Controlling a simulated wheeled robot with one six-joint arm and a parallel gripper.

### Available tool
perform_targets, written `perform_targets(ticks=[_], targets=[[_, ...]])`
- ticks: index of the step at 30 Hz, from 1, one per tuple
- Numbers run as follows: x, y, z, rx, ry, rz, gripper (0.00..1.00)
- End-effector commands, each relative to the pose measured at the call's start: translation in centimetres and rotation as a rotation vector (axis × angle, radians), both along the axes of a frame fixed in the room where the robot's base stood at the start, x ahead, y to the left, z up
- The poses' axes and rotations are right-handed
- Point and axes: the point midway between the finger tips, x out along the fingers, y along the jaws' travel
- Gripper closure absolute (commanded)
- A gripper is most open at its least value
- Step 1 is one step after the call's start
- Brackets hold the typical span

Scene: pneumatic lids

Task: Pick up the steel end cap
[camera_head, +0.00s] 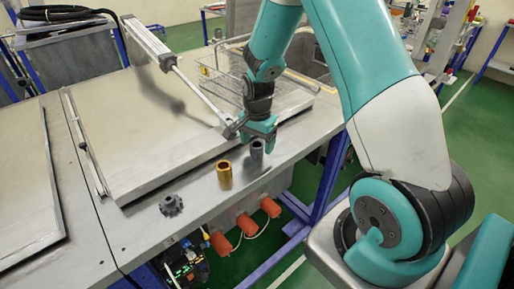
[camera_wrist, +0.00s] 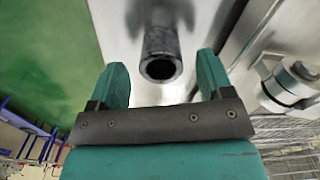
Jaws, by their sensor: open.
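A dark grey hollow steel cylinder (camera_head: 257,152), which I take to be the steel end cap, stands upright near the bench's front edge. In the wrist view the cylinder (camera_wrist: 160,46) shows its round open end, centred ahead of the jaws. My gripper (camera_head: 259,134) is just above and beside the cylinder in the head view. In the wrist view my gripper (camera_wrist: 161,72) is open, with one teal finger on each side of the cylinder's line and clear gaps to both. The cylinder is not held. Its exact distance from the fingertips is hard to tell.
A brass cylinder (camera_head: 224,175) stands close left of the steel one. A grey toothed part (camera_head: 171,206) lies farther left. A large metal lid (camera_head: 150,125) with a pneumatic rod (camera_head: 200,92) lies behind. A wire basket (camera_head: 228,75) sits at the back.

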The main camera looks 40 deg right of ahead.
Motion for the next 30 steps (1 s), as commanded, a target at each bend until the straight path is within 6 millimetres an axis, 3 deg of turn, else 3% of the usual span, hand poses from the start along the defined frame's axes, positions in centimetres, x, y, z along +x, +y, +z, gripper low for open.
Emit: perform_targets(ticks=[6,14,22,30], targets=[[0.0,0.1,-2.5,0.001,0.001,0.000,0.27],[0.1,0.1,-2.9,0.000,-0.001,0.001,0.27],[0.1,0.1,-2.9,0.000,0.000,0.001,0.86],[0.1,0.1,-2.8,0.000,-0.002,0.001,0.90]])
